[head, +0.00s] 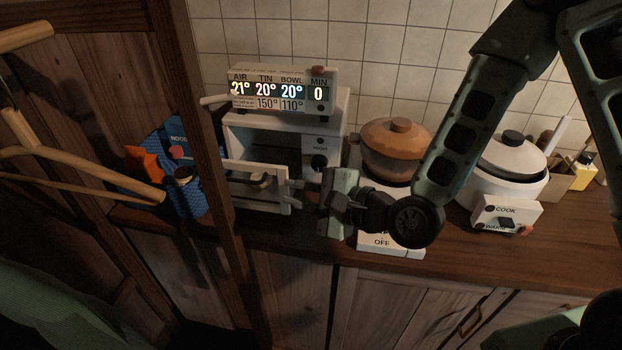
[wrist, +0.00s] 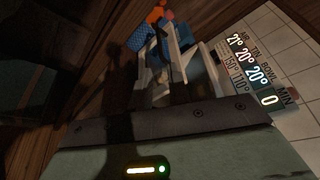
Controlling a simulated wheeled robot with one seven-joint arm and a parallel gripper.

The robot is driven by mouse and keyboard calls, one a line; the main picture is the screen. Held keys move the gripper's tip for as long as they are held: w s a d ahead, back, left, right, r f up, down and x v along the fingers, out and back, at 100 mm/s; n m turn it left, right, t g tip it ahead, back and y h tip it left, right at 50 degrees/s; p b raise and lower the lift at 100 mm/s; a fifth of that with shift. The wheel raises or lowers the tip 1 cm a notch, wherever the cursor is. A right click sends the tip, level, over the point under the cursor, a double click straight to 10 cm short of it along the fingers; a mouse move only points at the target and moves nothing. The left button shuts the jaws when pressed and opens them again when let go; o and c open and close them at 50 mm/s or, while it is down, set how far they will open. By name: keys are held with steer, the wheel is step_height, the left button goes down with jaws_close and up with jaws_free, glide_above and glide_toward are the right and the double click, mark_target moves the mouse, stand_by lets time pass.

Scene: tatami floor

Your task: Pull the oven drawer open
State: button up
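The small white oven (head: 323,145) stands on the wooden counter. Its drawer front (head: 238,178) is a pale panel with a knob-like handle (head: 262,181) in the middle, and a dark opening shows above and behind it. My gripper (head: 289,190) is at the right end of the drawer front, its grey fingers pointing left towards the handle. I cannot tell whether they touch it or how far apart they are. In the wrist view the pale bars of fingers and oven overlap in shadow beyond my green palm.
A display box (head: 280,90) with lit numbers sits on the oven. A lidded brown pot (head: 395,150) and a white cooker (head: 503,170) stand to the right. A wooden post (head: 213,140) and blue packets (head: 190,197) are close on the left.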

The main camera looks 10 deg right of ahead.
steer(key=p+v, duration=0.2)
steer(key=p, duration=0.4)
steer(key=shift+s+d+r+p, duration=0.1)
steer(key=shift+s+d+p, duration=0.1)
steer(key=shift+p, duration=0.2)
